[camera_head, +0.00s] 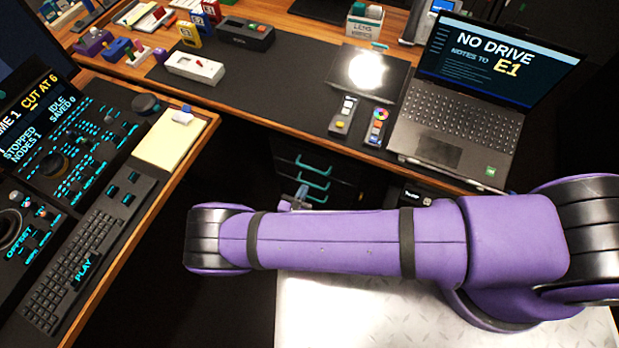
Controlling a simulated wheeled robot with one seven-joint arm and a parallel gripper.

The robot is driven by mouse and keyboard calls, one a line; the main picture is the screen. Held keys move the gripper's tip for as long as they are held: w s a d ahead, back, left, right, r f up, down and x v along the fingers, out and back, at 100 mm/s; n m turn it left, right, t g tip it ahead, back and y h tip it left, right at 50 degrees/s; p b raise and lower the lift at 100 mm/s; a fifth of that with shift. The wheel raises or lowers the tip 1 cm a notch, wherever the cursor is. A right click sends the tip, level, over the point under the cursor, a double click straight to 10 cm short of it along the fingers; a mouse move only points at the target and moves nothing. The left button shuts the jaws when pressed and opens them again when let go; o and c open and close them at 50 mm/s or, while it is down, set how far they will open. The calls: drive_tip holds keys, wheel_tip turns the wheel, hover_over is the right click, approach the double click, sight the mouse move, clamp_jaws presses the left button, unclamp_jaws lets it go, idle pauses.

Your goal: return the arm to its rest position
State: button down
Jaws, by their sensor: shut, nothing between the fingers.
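My purple arm (335,243) lies across the lower right of the head view, with black bands around it. It runs from the right edge to a rounded black and purple joint (217,240) at its left end. Past that joint, the rest of the arm is hidden. I cannot make out my gripper. A small grey part (297,199) shows just above the arm's upper edge, and I cannot tell what it belongs to.
A console (75,190) with a keyboard and yellow notepad (171,139) stands left. A wooden desk with a dark mat (283,78) and an open laptop (457,130) lies behind the arm. Drawers with teal handles (315,170) are under it. Dark floor shows between console and arm.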

drive_tip(key=shift+v, duration=1.15)
